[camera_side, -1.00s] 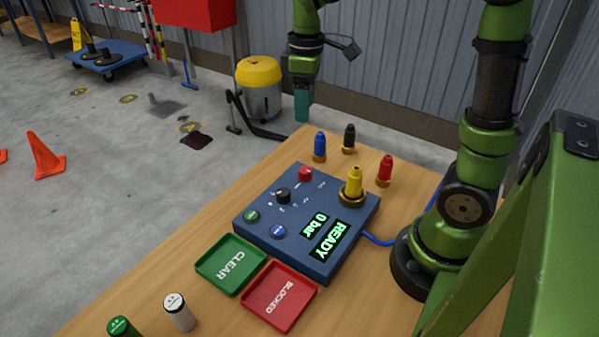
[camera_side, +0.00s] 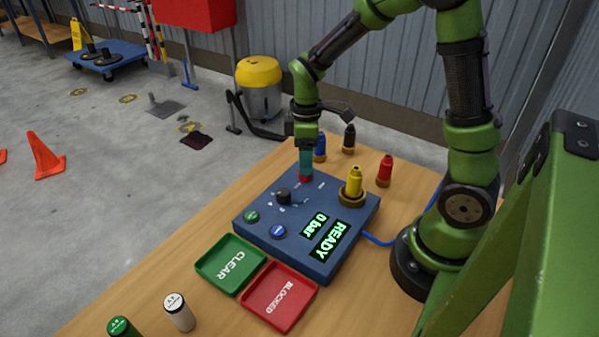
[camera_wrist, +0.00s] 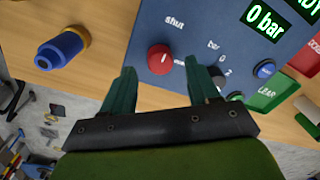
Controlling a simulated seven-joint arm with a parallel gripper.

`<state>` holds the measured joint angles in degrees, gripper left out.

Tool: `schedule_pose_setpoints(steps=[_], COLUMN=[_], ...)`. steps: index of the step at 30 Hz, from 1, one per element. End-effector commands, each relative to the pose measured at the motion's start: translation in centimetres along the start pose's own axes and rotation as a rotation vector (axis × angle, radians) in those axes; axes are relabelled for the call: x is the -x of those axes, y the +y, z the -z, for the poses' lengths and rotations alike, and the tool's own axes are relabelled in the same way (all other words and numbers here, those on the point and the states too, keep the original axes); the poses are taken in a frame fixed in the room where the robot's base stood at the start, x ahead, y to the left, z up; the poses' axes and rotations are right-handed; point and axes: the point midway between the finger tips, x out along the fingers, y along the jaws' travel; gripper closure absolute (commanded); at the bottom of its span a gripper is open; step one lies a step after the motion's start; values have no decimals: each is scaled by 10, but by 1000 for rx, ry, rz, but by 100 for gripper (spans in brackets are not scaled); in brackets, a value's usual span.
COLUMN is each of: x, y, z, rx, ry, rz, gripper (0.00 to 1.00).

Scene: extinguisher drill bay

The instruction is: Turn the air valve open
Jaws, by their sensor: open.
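The air valve appears to be the red round knob (camera_wrist: 160,58) with a white mark, beside the word "shut" on the blue control box (camera_side: 265,215). In the side view the red knob (camera_side: 305,179) shows just under my fingertips. My gripper (camera_side: 306,172) points down over the box. In the wrist view my gripper (camera_wrist: 160,68) is open, its two green fingers apart with the knob between their tips in the picture. I cannot tell whether the fingers touch it. The box display (camera_side: 329,239) reads READY and 0 bar.
A black selector knob (camera_side: 284,194) sits close to the red one. A yellow nozzle (camera_side: 354,181) stands on the box's back right corner; blue (camera_side: 320,149), black (camera_side: 349,138) and red (camera_side: 384,170) nozzles stand behind. Green (camera_side: 231,263) and red (camera_side: 279,296) trays lie in front.

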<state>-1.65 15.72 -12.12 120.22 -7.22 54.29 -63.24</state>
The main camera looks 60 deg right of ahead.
Motion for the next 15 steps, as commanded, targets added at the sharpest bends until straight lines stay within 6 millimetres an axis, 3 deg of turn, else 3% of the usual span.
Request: schedule_pose_setpoints(steps=[6, 15], x=[-22, -26], y=[0, 0], z=[0, 0], rx=[0, 0], ry=[0, 1], rz=[1, 0], gripper=[40, 40])
